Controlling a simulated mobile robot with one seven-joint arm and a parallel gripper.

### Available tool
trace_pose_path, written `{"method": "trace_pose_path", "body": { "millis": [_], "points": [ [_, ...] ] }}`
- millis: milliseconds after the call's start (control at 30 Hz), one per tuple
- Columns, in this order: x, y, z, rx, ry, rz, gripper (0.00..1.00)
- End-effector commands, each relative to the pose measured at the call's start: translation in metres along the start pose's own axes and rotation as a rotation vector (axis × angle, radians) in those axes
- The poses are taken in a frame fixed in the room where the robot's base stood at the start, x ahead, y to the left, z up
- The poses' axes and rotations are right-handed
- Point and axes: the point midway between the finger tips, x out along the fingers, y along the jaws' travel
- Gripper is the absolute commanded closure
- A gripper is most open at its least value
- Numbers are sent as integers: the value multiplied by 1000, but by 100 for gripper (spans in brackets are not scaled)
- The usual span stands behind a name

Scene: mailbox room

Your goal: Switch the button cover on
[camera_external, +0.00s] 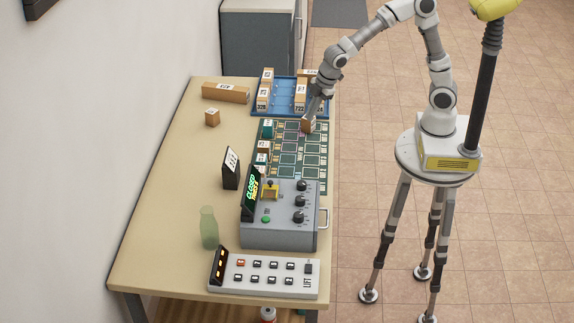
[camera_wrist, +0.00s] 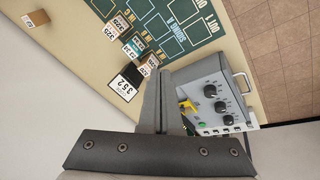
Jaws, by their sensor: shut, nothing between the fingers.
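A grey control box (camera_external: 280,222) stands on the table and carries a yellow button cover (camera_external: 270,191) on its top, left of a column of dark knobs. A green button (camera_external: 266,219) sits below the cover. In the wrist view the control box (camera_wrist: 205,84) is at the right, and the yellow cover (camera_wrist: 187,108) shows partly behind the finger. I cannot tell the cover's exact position. My gripper (camera_external: 309,115) is above the green mat, beyond the control box and apart from it. In the wrist view its fingers (camera_wrist: 157,78) are together and empty.
The green mat (camera_external: 312,160) has several small boxes along its left side. A small brown box (camera_external: 307,126) shows by my gripper. A blue tray (camera_external: 284,109) holds boxes behind. A black sign (camera_external: 231,168), green bottle (camera_external: 209,228) and white lift panel (camera_external: 263,274) stand nearby. The table's left side is mostly clear.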

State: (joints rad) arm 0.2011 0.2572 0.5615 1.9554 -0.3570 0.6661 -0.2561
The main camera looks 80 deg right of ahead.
Motion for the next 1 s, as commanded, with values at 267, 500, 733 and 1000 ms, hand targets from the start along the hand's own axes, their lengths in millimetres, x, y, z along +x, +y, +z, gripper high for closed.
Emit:
{"method": "trace_pose_path", "body": {
  "millis": [267, 500, 733, 1000],
  "points": [
    [46, -32, -79, -120, 185, -162, 100],
    [67, -51, -141, -160, 373, -276, 100],
    [73, -56, -179, -156, 507, -335, 100],
    [74, -55, -191, -149, 552, -348, 100]
  ]
}}
